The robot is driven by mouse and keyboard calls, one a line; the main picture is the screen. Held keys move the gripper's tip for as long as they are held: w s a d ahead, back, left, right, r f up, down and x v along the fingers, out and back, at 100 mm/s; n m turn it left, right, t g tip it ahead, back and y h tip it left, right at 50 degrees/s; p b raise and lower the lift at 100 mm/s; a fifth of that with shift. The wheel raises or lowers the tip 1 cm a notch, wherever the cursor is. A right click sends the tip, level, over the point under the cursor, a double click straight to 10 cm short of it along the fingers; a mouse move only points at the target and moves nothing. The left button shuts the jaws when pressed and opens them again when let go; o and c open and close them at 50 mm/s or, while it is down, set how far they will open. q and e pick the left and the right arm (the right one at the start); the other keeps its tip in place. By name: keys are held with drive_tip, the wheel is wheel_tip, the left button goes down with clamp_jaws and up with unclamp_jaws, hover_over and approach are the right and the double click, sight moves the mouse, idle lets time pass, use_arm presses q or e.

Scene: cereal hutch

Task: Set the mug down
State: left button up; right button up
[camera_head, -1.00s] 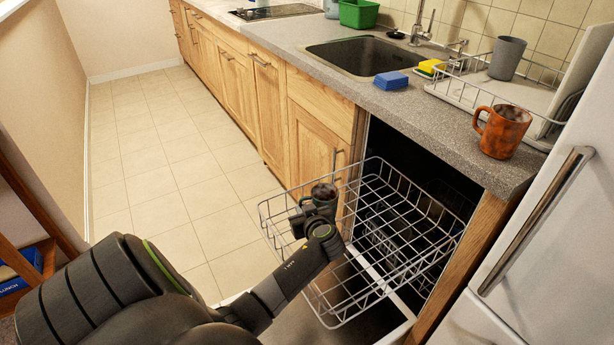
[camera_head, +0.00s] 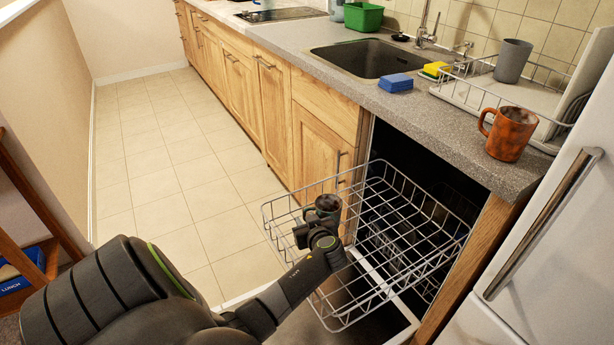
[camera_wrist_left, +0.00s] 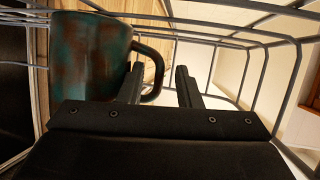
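A dark mug with green and brown mottling (camera_head: 327,204) is at the far left part of the pulled-out wire dish rack (camera_head: 340,325). In the left wrist view the mug (camera_wrist_left: 88,62) looks upright, with its handle towards my left gripper (camera_wrist_left: 158,85). The gripper's two fingers are apart, with the lower part of the handle in the gap between them and clear space beside the right finger. In the head view my left gripper (camera_head: 316,229) is beside the mug. The mug's base is hidden, so its contact with the rack cannot be seen. My right gripper is not in view.
An orange-brown mug (camera_head: 508,134) stands on the counter (camera_head: 440,120), near a grey cup (camera_head: 512,61) and a drying rack. Rack wires surround my left gripper. The fridge door (camera_head: 560,260) is at the right. Most of the wire rack is empty.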

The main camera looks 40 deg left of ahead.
use_arm(q)
drive_tip(key=shift+r, duration=0.15)
drive_tip(key=v, duration=1.1)
drive_tip(key=shift+w+p, duration=0.1)
drive_tip(key=shift+p, duration=0.2)
drive_tip(key=shift+s+d+r, duration=0.15)
drive_tip(key=shift+s+d, duration=0.1)
drive_tip(key=shift+d, duration=0.2)
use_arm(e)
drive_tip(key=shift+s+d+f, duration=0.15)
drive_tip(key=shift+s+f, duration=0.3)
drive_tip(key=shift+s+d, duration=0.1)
